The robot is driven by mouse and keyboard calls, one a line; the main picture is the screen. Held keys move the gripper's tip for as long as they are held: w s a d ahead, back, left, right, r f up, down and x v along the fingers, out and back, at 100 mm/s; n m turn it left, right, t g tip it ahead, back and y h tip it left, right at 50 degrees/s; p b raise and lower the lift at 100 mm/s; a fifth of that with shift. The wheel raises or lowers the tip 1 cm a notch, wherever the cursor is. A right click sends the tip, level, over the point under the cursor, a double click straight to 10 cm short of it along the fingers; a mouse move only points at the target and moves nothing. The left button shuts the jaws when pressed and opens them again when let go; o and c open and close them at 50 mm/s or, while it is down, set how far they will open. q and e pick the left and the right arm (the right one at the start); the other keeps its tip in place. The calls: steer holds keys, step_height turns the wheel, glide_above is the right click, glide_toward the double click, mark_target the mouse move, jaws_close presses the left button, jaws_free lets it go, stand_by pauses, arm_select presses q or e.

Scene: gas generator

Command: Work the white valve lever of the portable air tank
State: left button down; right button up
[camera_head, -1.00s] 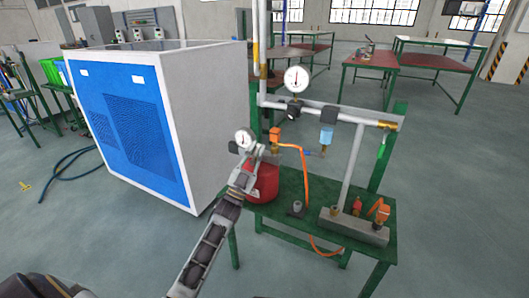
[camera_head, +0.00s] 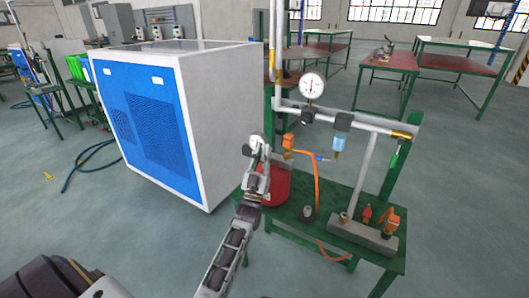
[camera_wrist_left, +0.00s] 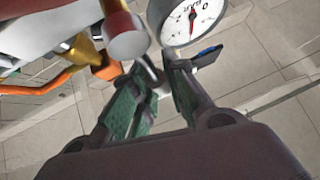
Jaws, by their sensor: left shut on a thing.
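The portable air tank is red (camera_head: 274,186) and stands at the left end of the green table in the head view. A small round gauge (camera_head: 258,141) sits above it and shows large in the wrist view (camera_wrist_left: 192,18). My left gripper (camera_head: 257,163) is at the tank's fittings, just below this gauge. In the wrist view, its fingertips (camera_wrist_left: 155,72) close around a small pale grey-white piece (camera_wrist_left: 151,70), apparently the valve lever; the fingers hide most of it. My right gripper is in neither view.
The green table (camera_head: 310,228) also bears an orange hose (camera_head: 317,188), pipework and a larger gauge (camera_head: 312,85). A blue and white cabinet (camera_head: 160,125) stands close on the left. The floor in front is clear.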

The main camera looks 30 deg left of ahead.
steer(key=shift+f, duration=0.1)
arm_select(q)
steer(key=c, duration=1.7)
jaws_free()
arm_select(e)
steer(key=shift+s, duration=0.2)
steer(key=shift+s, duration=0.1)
arm_select(q)
steer(key=shift+s+f, duration=0.1)
steer(key=shift+f, duration=0.05)
steer(key=shift+v, duration=5.9)
